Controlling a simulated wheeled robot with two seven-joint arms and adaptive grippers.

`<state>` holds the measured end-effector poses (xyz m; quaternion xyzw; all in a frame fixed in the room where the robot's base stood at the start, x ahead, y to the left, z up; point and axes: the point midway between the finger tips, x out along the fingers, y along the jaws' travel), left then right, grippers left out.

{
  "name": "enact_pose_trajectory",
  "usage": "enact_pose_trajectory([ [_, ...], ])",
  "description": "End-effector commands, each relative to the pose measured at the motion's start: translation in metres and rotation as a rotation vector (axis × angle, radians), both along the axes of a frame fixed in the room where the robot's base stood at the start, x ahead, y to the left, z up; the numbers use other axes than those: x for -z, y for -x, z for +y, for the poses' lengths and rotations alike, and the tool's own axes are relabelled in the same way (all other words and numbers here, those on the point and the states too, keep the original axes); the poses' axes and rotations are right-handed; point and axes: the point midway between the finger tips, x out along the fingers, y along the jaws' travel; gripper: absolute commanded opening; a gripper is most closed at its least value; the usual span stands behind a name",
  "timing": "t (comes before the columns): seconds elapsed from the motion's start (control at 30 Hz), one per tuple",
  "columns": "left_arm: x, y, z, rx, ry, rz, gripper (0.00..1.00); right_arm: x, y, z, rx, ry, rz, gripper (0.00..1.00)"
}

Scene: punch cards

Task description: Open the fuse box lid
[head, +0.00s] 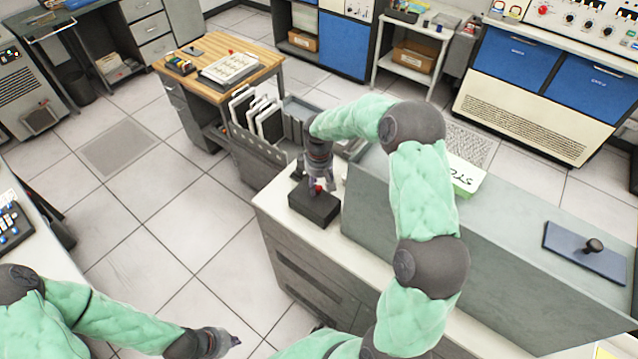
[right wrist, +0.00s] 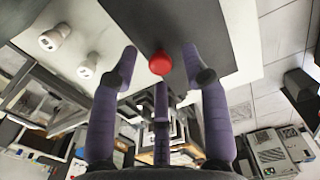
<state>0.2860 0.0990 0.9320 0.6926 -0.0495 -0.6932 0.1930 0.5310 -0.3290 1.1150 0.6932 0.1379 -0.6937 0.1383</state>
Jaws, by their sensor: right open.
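A small dark box (head: 313,207), which looks like the fuse box, stands on the white counter near its left end. It has a red round knob (head: 318,188) on its lid; the lid looks closed. My right gripper (head: 320,182) is over the box with its fingers pointing down at the knob. In the right wrist view the red knob (right wrist: 160,64) shows between the spread purple fingers (right wrist: 159,70) against the dark lid (right wrist: 200,30); contact cannot be told. My left gripper (head: 232,341) is low at the bottom, away from the box; its finger opening is unclear.
A bin of card folders (head: 262,118) stands behind. White round pieces (right wrist: 56,38) lie near the box.

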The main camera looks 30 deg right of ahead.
Motion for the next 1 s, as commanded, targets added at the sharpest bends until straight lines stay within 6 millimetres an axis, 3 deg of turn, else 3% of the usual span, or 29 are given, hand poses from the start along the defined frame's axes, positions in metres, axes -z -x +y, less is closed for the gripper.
enact_pose_trajectory([
  [0.33,0.000,0.000,0.000,0.000,0.000,0.000,0.00,0.004,0.000,0.000,0.001,0.000,-0.001,0.46],
  [0.37,0.000,0.000,0.000,0.000,0.000,0.000,0.00,0.004,0.000,0.000,0.001,0.000,-0.001,0.41],
  [0.5,0.000,0.000,0.000,0.000,0.000,0.000,0.00,0.004,0.000,0.000,0.001,0.000,-0.001,0.01],
  [0.77,0.001,0.000,0.000,0.000,0.000,0.000,0.00,0.004,0.000,0.000,0.000,0.003,-0.003,0.00],
  [1.0,0.015,0.000,0.000,0.000,0.000,0.000,0.00,0.001,0.001,0.006,-0.002,0.057,-0.028,0.00],
])
